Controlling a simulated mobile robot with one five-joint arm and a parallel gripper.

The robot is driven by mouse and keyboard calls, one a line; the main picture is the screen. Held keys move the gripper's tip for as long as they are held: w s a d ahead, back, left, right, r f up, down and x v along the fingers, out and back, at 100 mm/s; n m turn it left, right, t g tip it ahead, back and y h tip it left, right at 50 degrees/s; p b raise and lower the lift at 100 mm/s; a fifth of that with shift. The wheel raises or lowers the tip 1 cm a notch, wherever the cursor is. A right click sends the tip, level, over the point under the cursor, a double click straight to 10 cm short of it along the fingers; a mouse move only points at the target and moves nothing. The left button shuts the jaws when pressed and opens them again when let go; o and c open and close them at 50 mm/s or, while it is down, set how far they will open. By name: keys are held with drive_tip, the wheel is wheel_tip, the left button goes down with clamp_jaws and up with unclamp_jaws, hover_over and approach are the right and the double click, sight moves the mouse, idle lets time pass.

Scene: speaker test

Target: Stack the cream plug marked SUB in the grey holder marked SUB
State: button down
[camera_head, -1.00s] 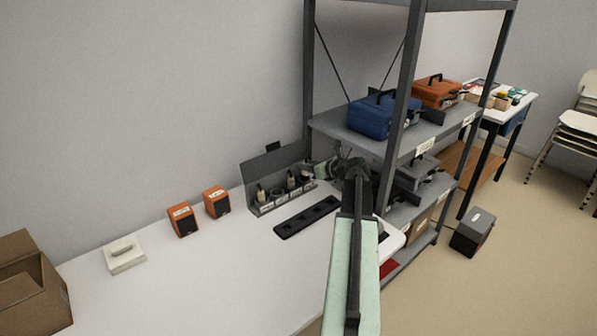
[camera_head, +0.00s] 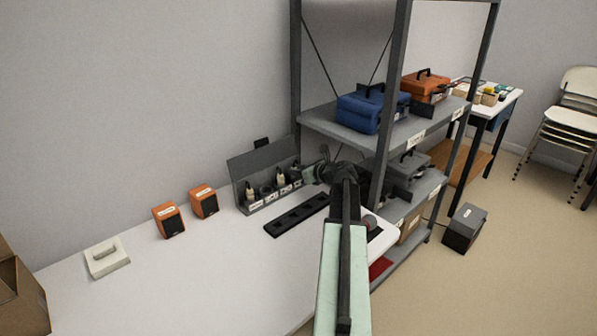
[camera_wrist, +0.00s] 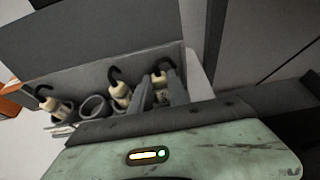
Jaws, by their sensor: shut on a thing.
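A grey rack (camera_head: 241,170) with a tall back panel and several labelled holders stands on the white table; its labels are too small to read. Cream plugs with black hooked cords stand in it: one at the left (camera_wrist: 47,101) and one near the middle (camera_wrist: 120,95) in the wrist view. An empty round grey holder (camera_wrist: 94,107) lies between these two. My gripper (camera_wrist: 161,95) is at the rack's right end, its fingers shut on a cream plug (camera_wrist: 162,76). The fingers hide its lower part and holder. I cannot tell which plug or holder is marked SUB.
A black strip (camera_head: 297,215) lies in front of the rack. Two orange speakers (camera_head: 168,220) (camera_head: 204,202) and a white handled block (camera_head: 107,257) stand to its left. A shelf unit post (camera_head: 388,110) rises close right of my arm. The table's front middle is clear.

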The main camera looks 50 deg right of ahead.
drive_tip(key=c, duration=1.3)
unclamp_jaws()
drive_tip(key=shift+s+r+p, duration=0.4)
drive_tip(key=shift+r+p, duration=0.45)
drive_tip(key=shift+p, duration=0.15)
drive_tip(key=p+v, duration=0.2)
drive_tip(key=v, duration=0.3)
drive_tip(key=p+v, duration=0.1)
drive_tip(key=v, duration=0.5)
drive_tip(key=shift+s+f+p, duration=0.1)
drive_tip(key=shift+f+p, duration=0.15)
drive_tip(key=shift+p, duration=0.15)
drive_tip(key=shift+s, duration=0.1)
